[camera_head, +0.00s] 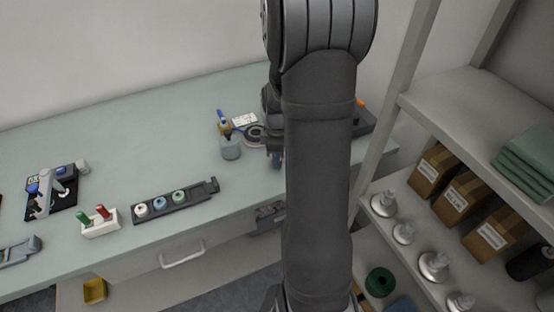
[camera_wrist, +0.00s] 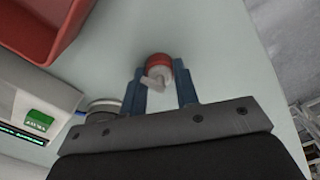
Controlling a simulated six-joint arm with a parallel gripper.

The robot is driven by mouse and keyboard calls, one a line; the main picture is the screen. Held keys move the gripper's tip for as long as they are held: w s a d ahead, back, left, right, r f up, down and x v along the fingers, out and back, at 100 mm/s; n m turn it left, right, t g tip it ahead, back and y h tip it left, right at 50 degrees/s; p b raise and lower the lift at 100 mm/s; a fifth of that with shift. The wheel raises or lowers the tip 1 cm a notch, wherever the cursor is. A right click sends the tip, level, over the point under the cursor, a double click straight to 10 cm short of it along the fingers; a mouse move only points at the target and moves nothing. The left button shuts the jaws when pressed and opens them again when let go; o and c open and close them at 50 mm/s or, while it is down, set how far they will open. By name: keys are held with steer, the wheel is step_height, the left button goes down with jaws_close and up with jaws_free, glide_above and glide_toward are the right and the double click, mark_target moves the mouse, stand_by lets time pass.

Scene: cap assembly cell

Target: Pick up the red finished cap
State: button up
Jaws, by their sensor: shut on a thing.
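The red finished cap (camera_wrist: 158,63), with a pale nozzle-like part on it, shows in the wrist view between the blue fingers of my gripper (camera_wrist: 161,76). The fingers are shut on it, one on each side. In the head view only a bit of my gripper (camera_head: 277,158) shows beside my dark arm, over the right part of the table. My arm hides the cap there.
A red bin (camera_wrist: 28,30) and a device with a green display (camera_wrist: 38,119) are near in the wrist view. Shelves (camera_head: 480,110) stand right.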

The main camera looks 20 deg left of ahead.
steer(key=shift+r, duration=0.6)
step_height(320, 180, up, 3)
steer(key=shift+f, duration=0.1)
steer(key=d+r, duration=0.7)
steer(key=d, duration=0.4)
steer(key=w+a+n, duration=0.2)
steer(key=w+a, duration=0.2)
steer(key=a, duration=0.7)
steer(key=w+a+n, duration=0.2)
steer(key=w+a, duration=0.2)
steer(key=a, duration=0.6)
steer(key=shift+a+f, duration=0.15)
steer(key=shift+f, duration=3.3)
steer(key=shift+f, duration=0.25)
steer(key=shift+f, duration=0.3)
